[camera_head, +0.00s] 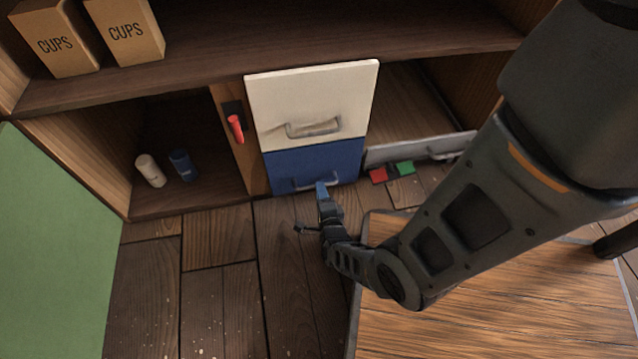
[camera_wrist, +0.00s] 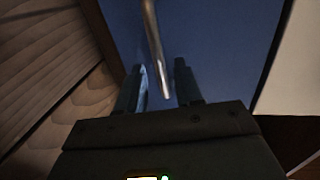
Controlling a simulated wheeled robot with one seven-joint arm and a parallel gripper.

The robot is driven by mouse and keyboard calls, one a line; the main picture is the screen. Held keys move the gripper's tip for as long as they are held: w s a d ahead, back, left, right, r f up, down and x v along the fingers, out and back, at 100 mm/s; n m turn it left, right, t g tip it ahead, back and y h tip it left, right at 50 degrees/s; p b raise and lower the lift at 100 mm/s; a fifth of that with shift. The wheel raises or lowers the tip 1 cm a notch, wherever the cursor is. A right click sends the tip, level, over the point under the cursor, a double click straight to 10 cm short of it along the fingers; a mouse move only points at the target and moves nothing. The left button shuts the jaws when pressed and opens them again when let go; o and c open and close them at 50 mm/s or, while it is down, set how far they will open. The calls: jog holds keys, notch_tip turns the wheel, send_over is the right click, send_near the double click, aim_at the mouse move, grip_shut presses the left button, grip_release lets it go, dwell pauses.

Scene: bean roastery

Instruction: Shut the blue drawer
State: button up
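The blue drawer (camera_head: 290,163) is under a cream drawer front in the cabinet. Its blue front meets the cream one with no visible gap; from this angle I cannot tell whether it sits fully flush. Its metal handle (camera_head: 304,186) runs along the lower part of the front. My gripper (camera_head: 321,186) is low at the handle, its fingertips in front of the blue face. In the wrist view, the fingers of my gripper (camera_wrist: 163,85) are apart, with the handle bar (camera_wrist: 154,45) passing between them and the blue front (camera_wrist: 220,50) behind. Contact with the bar is unclear.
The cream drawer (camera_head: 300,100) is above. A red handle (camera_head: 235,128) sits on the post to its left. At right is a pale grey panel (camera_head: 410,150), with red (camera_head: 378,176) and green (camera_head: 404,168) blocks near it. A wooden tabletop (camera_head: 500,310) lies below my arm.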

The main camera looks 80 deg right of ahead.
jog(key=shift+v, duration=1.55)
